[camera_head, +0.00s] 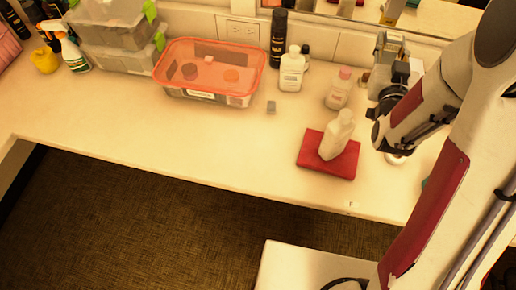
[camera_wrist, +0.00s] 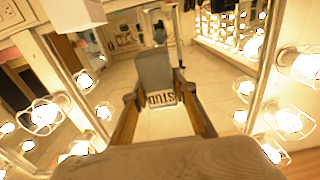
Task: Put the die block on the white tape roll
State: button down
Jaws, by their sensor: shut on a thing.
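My gripper (camera_head: 392,45) is at the right of the head view, over the back of the counter by the mirror. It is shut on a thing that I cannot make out. No fingers are recognisable in the wrist view. A small grey block (camera_head: 271,107) stands on the counter in front of the red-rimmed box; no pips show, so I cannot tell if it is the die block. A small white round thing (camera_head: 397,158) shows partly under my wrist. It may be the white tape roll, but my arm hides much of it.
A white bottle (camera_head: 338,136) stands on a red cloth (camera_head: 312,157). Other bottles (camera_head: 291,70) and a red-rimmed box (camera_head: 168,66) stand behind. The front left counter is clear. The wrist view shows a chair (camera_wrist: 155,72) and lit bulbs (camera_wrist: 288,120).

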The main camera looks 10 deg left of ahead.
aim_at(395, 36)
notch_tip(395, 36, up, 15)
jog(key=s+a+r+y, duration=0.1)
jog(key=s+a+r, duration=0.15)
jog(key=a, duration=0.75)
jog(key=s+a+r, duration=0.1)
jog(key=s+a, duration=1)
jog(key=a, duration=0.3)
jog(key=s+a+f, duration=0.3)
jog(key=s+a, duration=0.1)
jog(key=s, duration=0.6)
notch_tip(395, 36, down, 31)
jog(key=shift+w+d+f+h, duration=0.2)
jog(key=shift+w+d+h, duration=0.05)
jog(key=shift+h, duration=0.05)
dwell(1.0)
jog(key=shift+f, duration=0.1)
dwell(0.3)
jog(key=shift+f, duration=2.8)
